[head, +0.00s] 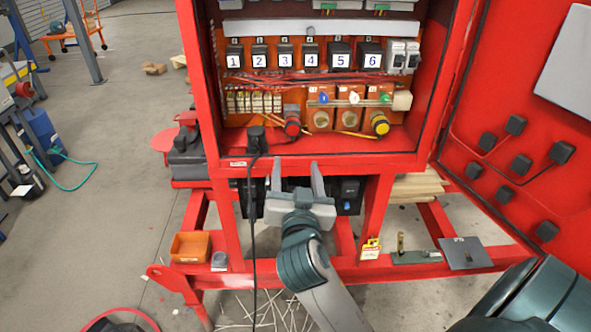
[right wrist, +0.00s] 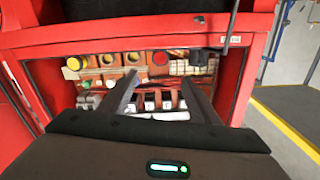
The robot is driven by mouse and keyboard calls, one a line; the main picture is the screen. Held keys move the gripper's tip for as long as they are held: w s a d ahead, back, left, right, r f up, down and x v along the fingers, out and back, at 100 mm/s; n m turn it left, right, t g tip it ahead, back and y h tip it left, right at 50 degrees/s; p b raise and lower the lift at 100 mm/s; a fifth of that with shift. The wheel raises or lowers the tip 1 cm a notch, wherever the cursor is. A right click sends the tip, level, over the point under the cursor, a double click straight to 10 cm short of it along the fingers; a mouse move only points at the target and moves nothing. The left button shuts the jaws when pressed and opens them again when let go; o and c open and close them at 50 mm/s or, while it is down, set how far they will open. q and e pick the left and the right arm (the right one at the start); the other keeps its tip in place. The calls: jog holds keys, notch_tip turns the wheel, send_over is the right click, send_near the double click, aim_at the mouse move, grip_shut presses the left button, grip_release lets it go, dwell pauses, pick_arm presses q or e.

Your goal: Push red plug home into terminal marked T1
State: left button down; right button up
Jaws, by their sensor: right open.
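The red plug (head: 292,120) is in the lower part of the open red cabinet, left of a row of orange-brown plates with round openings. It also shows in the right wrist view (right wrist: 160,57), which is upside down. The left plate (head: 320,118) and middle plate (head: 351,118) have bare openings; the yellow plug (head: 379,123) covers part of the right one. I cannot read a T1 mark. My right gripper (head: 297,170) is open and empty, in front of the cabinet's lower edge, below the red plug and apart from it. My left gripper is not in view.
Numbered modules (head: 287,56) and red wires fill the cabinet above. A black plug with a hanging cord (head: 256,140) is at the sill, left of my right gripper. The cabinet door (head: 515,110) stands open at right. An orange bin (head: 190,246) sits on the lower frame.

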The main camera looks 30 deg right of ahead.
aim_at(293, 131)
jog(key=p+x, duration=0.6)
jog(key=x, duration=1)
jog(key=shift+w+d+r, duration=0.1)
jog(key=shift+w+d, duration=0.3)
jog(key=shift+w, duration=0.25)
jog(key=c, duration=1.2)
jog(key=shift+o, duration=1.4)
jog(key=shift+c, duration=0.9)
jog(key=shift+s+a, duration=0.1)
